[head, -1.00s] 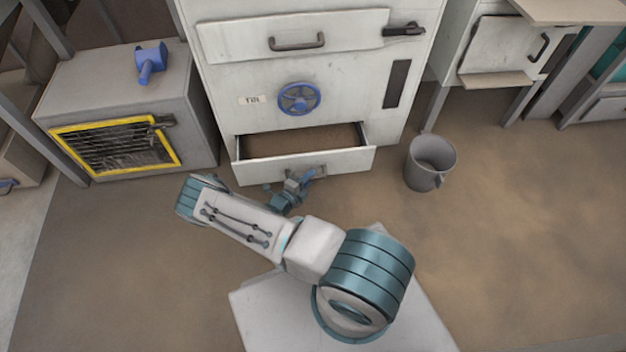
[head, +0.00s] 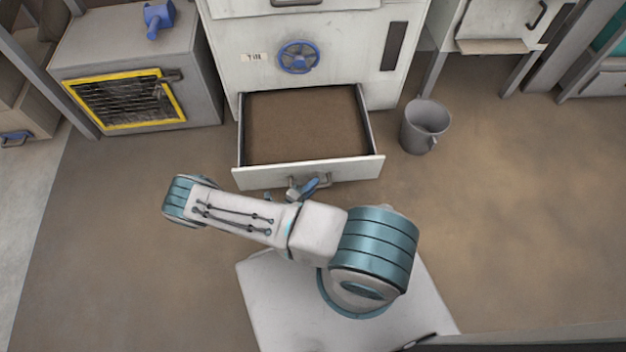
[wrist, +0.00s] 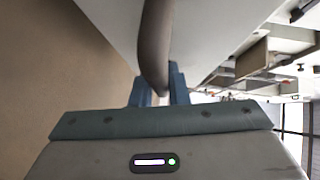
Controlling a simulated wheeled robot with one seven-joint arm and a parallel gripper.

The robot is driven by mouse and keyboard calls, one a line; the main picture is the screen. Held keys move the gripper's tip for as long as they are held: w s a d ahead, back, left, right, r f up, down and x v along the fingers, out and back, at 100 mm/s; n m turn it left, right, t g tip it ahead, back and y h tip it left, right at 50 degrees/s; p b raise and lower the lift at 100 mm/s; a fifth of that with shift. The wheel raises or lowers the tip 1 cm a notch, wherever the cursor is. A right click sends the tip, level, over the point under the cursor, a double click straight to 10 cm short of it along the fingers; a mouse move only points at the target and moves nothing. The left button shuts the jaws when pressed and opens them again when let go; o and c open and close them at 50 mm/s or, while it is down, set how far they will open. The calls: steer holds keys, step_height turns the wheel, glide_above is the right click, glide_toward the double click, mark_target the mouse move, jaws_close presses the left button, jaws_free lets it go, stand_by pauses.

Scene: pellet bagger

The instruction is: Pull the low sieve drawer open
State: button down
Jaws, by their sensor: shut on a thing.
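The low sieve drawer (head: 270,177) stands pulled well out of the white cabinet in the head view, its brown inside showing. Its dark bar handle (head: 325,181) is on the middle of the front panel. My gripper (head: 308,187) is at the handle, partly hidden behind my arm. In the wrist view, my gripper's blue fingers (wrist: 160,88) are shut on the handle (wrist: 154,45), which runs up between them along the pale drawer front.
The white cabinet (head: 350,75) has a blue handwheel (head: 298,57) above the drawer. A grey bucket (head: 424,126) stands on the floor to the right. A grey box with a yellow-framed grille (head: 125,99) stands at left.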

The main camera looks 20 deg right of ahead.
steer(key=c, duration=1.4)
jaws_free()
steer(key=shift+a, duration=0.15)
